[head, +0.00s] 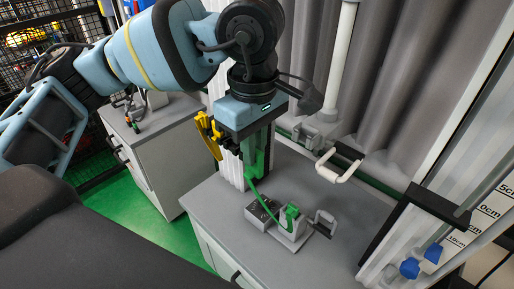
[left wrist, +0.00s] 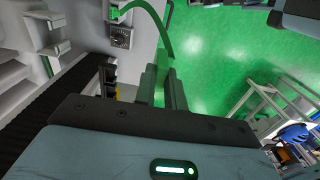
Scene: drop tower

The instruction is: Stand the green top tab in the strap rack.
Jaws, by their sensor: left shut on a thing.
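My left gripper (head: 256,168) points down above the grey cabinet top, beside a light vertical post. It is shut on the green top tab, and its fingers also show in the left wrist view (left wrist: 163,75). The tab is mostly hidden between the fingers. A green strap (head: 262,200) curves down from it to a green block (head: 290,216) seated in a small grey fixture; the strap also shows in the left wrist view (left wrist: 160,28). A yellow and black piece (head: 209,135) sits just left of the gripper; I cannot tell whether it is the strap rack. My right gripper is not seen.
A small metal box with a dial (head: 261,211) stands beside the fixture. A white handle (head: 338,166) is behind it, and a rail with a scale (head: 487,210) stands at right. Another cabinet (head: 150,140) stands at left.

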